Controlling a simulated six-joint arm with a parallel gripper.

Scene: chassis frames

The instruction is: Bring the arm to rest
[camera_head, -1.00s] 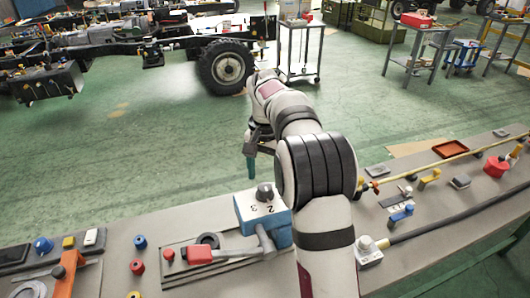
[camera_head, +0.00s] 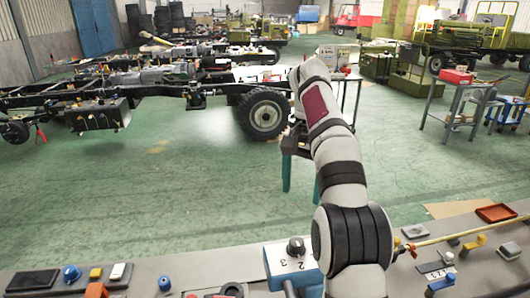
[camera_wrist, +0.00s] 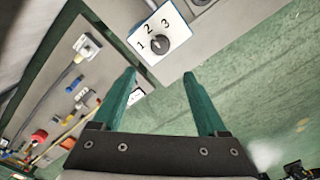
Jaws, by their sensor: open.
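My gripper (camera_head: 301,180) is open, its two teal fingers spread apart and pointing down beyond the far edge of the console in the head view. It holds nothing. In the wrist view the teal fingers (camera_wrist: 159,82) stand apart, with grey console surface and green floor behind them. A blue-and-white box with a black rotary knob and numbers (camera_head: 290,260) stands on the console near my arm. It also shows in the wrist view (camera_wrist: 152,28), above and apart from the fingertips. My arm partly hides the middle of the console.
The grey console (camera_head: 210,262) runs along the front, with buttons, levers, a yellow rod and a red tray (camera_head: 496,212). Green floor (camera_head: 170,195) beyond it is clear. A truck chassis with a black wheel (camera_head: 265,114) and a cart (camera_head: 455,105) stand farther back.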

